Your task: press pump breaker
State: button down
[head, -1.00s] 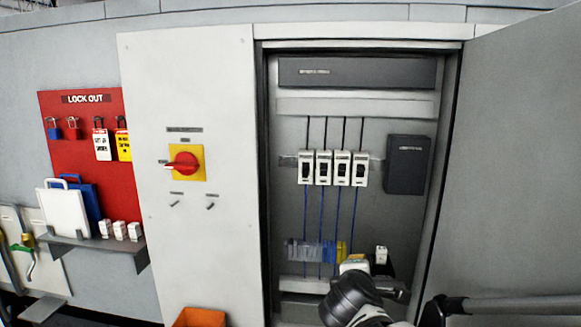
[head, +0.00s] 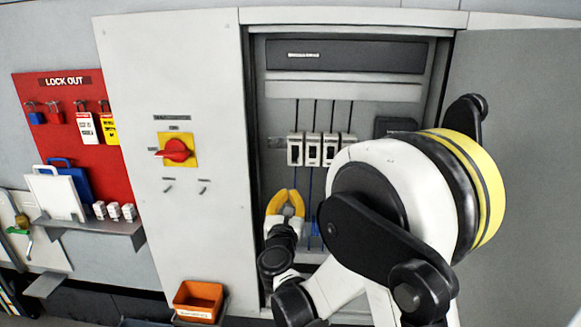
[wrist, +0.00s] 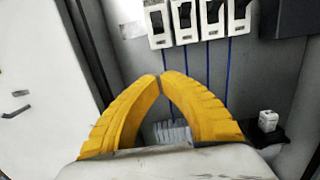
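A row of several white breakers (head: 313,150) with dark levers is mounted inside the open electrical cabinet. I cannot read which one is the pump breaker. In the wrist view the breakers (wrist: 184,20) are along the top edge, with blue wires running down from them. My gripper (head: 288,192) has two yellow fingers, and it is below the left end of the row, apart from the breakers. In the wrist view its fingertips (wrist: 161,76) meet with nothing between them. My arm hides part of the right end of the row in the head view.
The cabinet door (head: 520,110) stands open at the right. A red rotary switch (head: 177,151) is on the closed panel at the left, beside a red lockout board (head: 60,130). An orange bin (head: 198,300) is low in front. A small white block (wrist: 267,120) sits at the right.

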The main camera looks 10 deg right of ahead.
aim_at(292, 163)
jog(key=f+x, duration=0.1)
jog(key=x, duration=0.9)
jog(key=r, duration=0.1)
jog(key=s+r, duration=0.1)
jog(key=r, duration=0.2)
jog(key=shift+s+a+r, duration=0.25)
jog(key=shift+s+r, duration=0.1)
jog(key=shift+w, duration=0.15)
